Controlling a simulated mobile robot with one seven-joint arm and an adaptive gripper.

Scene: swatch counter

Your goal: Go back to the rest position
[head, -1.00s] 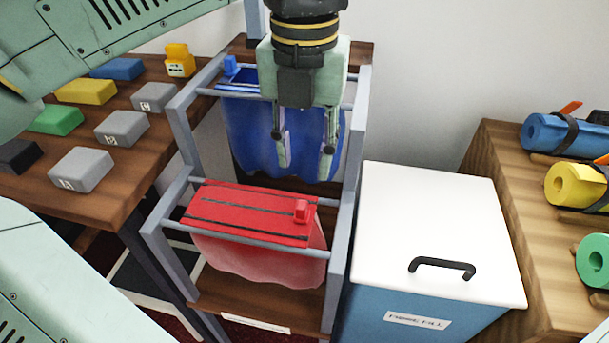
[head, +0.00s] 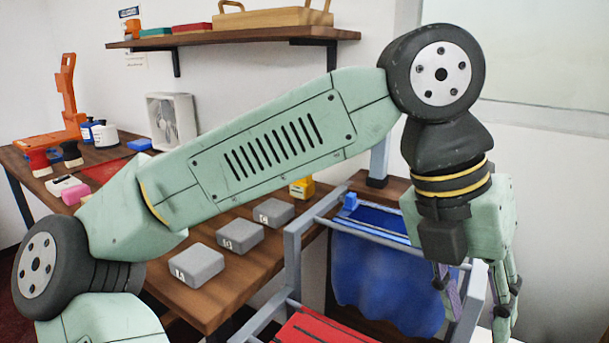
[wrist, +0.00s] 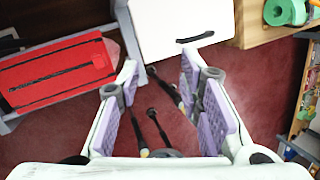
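My gripper (head: 474,298) hangs pointing down at the right of the head view, in front of the grey rack. In the wrist view my gripper (wrist: 165,85) has its purple-padded fingers spread apart with nothing between them. Below them I see dark red floor (wrist: 150,128). My arm stretches across the head view from lower left to upper right.
The grey rack (head: 293,262) holds a blue cloth (head: 375,275) and a red-topped item (head: 325,328). A white-lidded bin (wrist: 170,28) stands beside it. Grey blocks (head: 238,237) lie on the wooden table. A wall shelf (head: 230,40) is behind.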

